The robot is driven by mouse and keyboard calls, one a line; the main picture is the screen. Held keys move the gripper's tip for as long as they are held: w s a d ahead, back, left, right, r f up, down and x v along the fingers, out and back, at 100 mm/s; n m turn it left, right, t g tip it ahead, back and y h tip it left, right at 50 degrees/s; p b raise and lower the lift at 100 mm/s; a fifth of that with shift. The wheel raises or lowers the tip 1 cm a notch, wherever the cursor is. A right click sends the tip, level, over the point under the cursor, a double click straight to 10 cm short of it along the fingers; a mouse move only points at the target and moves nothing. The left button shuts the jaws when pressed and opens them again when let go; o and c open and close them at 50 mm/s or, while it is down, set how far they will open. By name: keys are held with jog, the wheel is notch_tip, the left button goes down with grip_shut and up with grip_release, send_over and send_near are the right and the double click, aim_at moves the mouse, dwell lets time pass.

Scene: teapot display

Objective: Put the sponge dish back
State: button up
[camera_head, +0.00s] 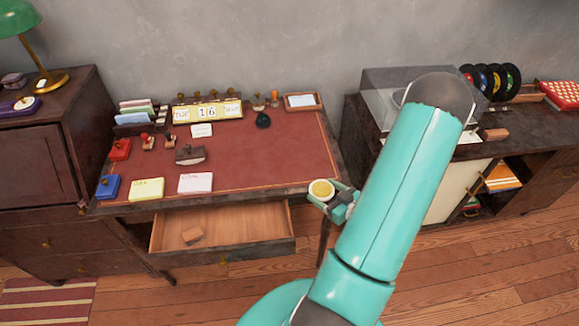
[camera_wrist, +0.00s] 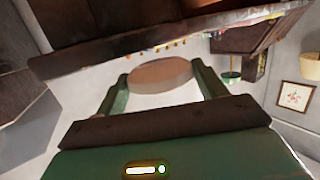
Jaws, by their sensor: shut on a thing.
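The sponge dish (camera_head: 321,190) is a small round pale dish with a yellow sponge face showing. It is held just off the front right corner of the desk (camera_head: 245,165), apart from the red desktop. My gripper (camera_head: 331,194) is shut on it, with a finger on each side. In the wrist view the dish (camera_wrist: 160,76) is a round disc, brownish on one face and white along its side, between the two green fingers of my gripper (camera_wrist: 163,88). The yellow face is hidden there.
Stamps, ink pads, note pads and a block calendar (camera_head: 207,112) stand on the left and back. The desktop's right part is clear. A turntable cabinet (camera_head: 455,190) stands right.

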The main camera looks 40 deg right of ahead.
send_near(291, 170)
jog(key=w, duration=0.3)
jog(key=w+r, duration=0.1)
jog(key=w, duration=0.2)
jog(key=shift+w+r, duration=0.2)
jog(key=shift+w, duration=0.15)
jog(key=w, duration=0.3)
jog(key=shift+f, duration=0.55)
jog(key=shift+f, duration=0.2)
jog(key=o, duration=1.1)
jog(key=s+r, duration=0.1)
jog(key=s, duration=0.3)
jog(key=s+r, duration=0.1)
jog(key=s, duration=0.4)
jog(key=s+r, duration=0.1)
jog(key=s, duration=0.3)
jog(key=shift+s, duration=0.2)
